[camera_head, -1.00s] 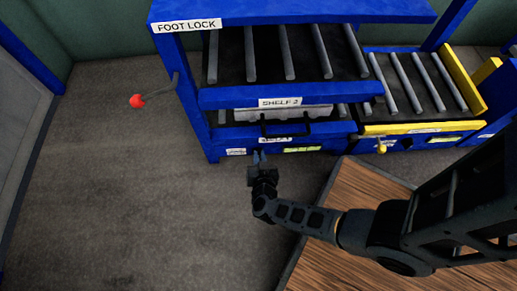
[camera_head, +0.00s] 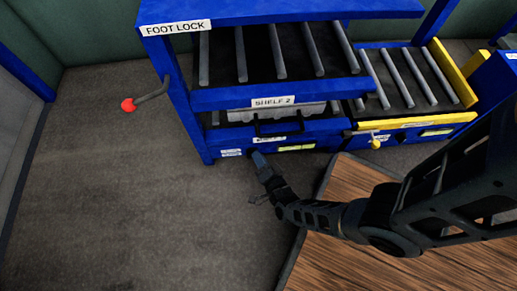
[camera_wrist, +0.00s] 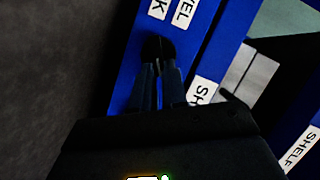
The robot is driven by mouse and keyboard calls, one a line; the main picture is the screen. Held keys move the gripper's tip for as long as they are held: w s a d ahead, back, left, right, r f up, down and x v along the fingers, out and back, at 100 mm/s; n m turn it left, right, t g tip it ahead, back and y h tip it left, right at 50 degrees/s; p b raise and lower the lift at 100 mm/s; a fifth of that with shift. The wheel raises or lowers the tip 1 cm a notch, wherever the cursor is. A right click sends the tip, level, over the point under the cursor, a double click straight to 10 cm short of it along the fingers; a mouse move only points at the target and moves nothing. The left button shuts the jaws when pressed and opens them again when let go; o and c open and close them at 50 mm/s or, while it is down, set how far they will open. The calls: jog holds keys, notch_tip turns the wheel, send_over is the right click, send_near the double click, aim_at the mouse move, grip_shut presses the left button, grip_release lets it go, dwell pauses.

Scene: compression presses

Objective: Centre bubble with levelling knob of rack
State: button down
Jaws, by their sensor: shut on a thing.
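The blue rack (camera_head: 275,98) stands at top centre in the head view. A black levelling knob (camera_wrist: 157,47) sits on its lower front beam, near the label ending in "LEVEL" in the wrist view. My gripper (camera_wrist: 159,72) is shut on the knob, its two fingers on either side of it. In the head view my gripper (camera_head: 258,157) reaches up to the lower beam and hides the knob. A yellow-green strip (camera_head: 297,148) on this beam, right of my gripper, may be the level vial; the bubble is too small to make out.
A black handle (camera_head: 272,128) sticks out from the drawer above. A red-ended lever (camera_head: 128,105) juts from the rack's left post. A yellow-and-blue roller unit (camera_head: 415,122) stands at the right. A wooden top (camera_head: 350,235) lies below; the left floor is clear.

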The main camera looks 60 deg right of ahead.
jog(key=shift+s+f+m+t, duration=0.15)
jog(key=shift+m+t, duration=0.25)
jog(key=shift+m, duration=0.5)
jog(key=shift+f, duration=0.1)
jog(key=c, duration=1.2)
grip_release()
jog(key=shift+o, duration=0.2)
